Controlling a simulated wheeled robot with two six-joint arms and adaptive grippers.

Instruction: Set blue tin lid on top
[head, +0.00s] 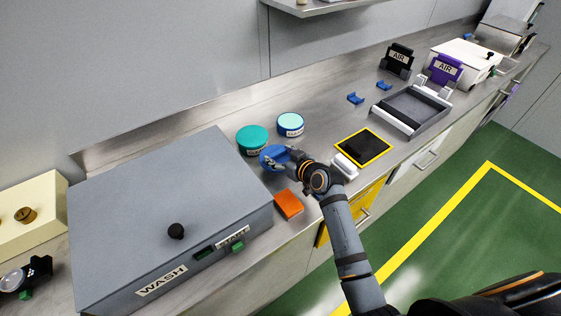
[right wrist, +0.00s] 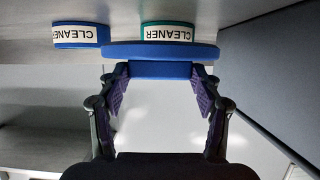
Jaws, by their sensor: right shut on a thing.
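My right gripper (head: 285,158) is shut on the blue tin lid (head: 267,156), above the counter. In the right wrist view the fingers (right wrist: 160,84) close on the block-shaped grip of the lid (right wrist: 160,50), and its disc spans beyond them. The blue tin (head: 290,125), showing a pale cyan top and a cleaner label, stands behind and right of the lid, apart from it. It also shows in the right wrist view (right wrist: 80,35). A teal tin (head: 252,139) stands left of the blue tin. My left gripper is not in view.
A grey wash box (head: 150,215) stands close on the left. An orange block (head: 288,204), a white item (head: 344,166) and a yellow-edged black pad (head: 363,148) lie near the front edge. A grey tray (head: 437,118) is farther right. Counter right of the blue tin is clear.

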